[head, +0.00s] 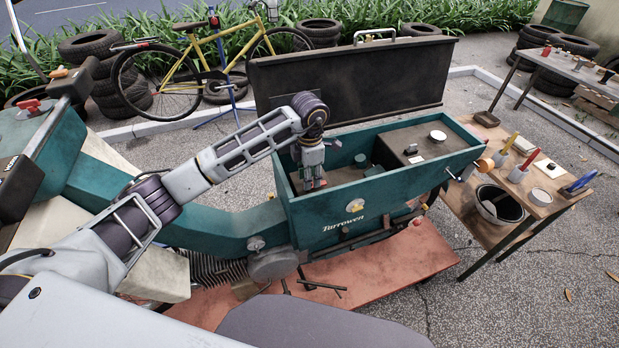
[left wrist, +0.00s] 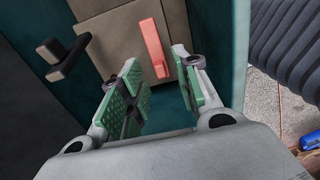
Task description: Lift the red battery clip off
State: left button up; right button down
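The red battery clip (left wrist: 153,48) is a long, flat red piece on a tan-grey block (left wrist: 118,38), the battery as it appears, inside the teal box (head: 375,212). My left gripper (head: 314,184) reaches down into the left end of this box. In the left wrist view the left gripper (left wrist: 162,80) is open, with green pads apart and nothing between them. The clip lies just beyond the fingertips, in line with the gap, its lower end nearest. In the head view the gripper mostly hides the clip. My right gripper is not in view.
A black clip or lever (left wrist: 64,56) sits left of the red clip. The teal box walls stand close around the gripper; its dark lid (head: 350,80) is raised behind. A wooden bench (head: 480,222) with tools and a bucket (head: 499,205) stands at the right.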

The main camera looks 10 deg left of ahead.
pick_arm(q)
jog(key=shift+f, duration=0.7)
grip_shut()
